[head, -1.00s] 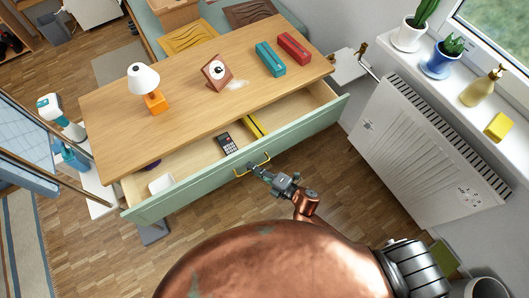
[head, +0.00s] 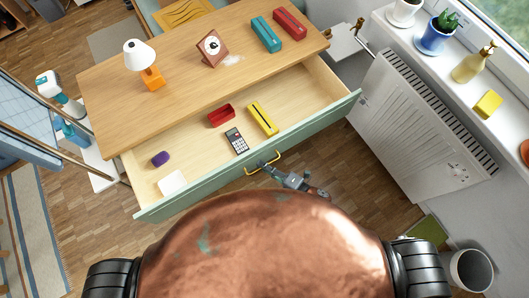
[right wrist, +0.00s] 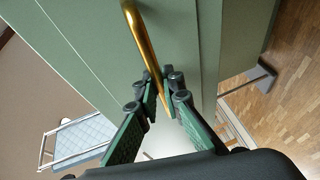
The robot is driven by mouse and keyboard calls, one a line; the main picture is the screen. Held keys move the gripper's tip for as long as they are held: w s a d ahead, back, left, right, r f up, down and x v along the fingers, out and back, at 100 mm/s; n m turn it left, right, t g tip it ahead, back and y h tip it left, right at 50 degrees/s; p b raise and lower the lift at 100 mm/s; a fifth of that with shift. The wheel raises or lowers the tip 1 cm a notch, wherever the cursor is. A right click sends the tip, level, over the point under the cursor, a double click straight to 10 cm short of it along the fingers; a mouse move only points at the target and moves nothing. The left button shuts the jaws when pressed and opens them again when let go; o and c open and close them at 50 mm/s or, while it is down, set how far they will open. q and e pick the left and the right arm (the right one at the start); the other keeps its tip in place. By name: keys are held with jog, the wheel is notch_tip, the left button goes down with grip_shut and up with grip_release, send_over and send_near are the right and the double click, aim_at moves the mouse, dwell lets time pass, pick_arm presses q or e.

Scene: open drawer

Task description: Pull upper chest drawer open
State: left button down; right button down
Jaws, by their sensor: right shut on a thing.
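The upper chest drawer (head: 215,181) has a pale green front and stands well open, its light wood inside showing. Its yellow handle (head: 277,165) is a bar on the front. In the right wrist view the brass-coloured handle (right wrist: 139,36) runs down between the fingers of my right gripper (right wrist: 165,88). My right gripper (head: 265,163) is shut on the handle, in front of the drawer. My copper body hides part of the right arm. My left gripper is not in view.
In the drawer lie a red box (head: 221,116), a calculator (head: 236,140), a yellow case (head: 262,119), a purple item (head: 160,158) and a white item (head: 172,183). A lamp (head: 142,62) stands on the wooden top. A radiator (head: 410,120) is at the right.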

jog(key=c, duration=2)
grip_release()
jog(key=shift+c, duration=0.2)
jog(key=v, duration=1.2)
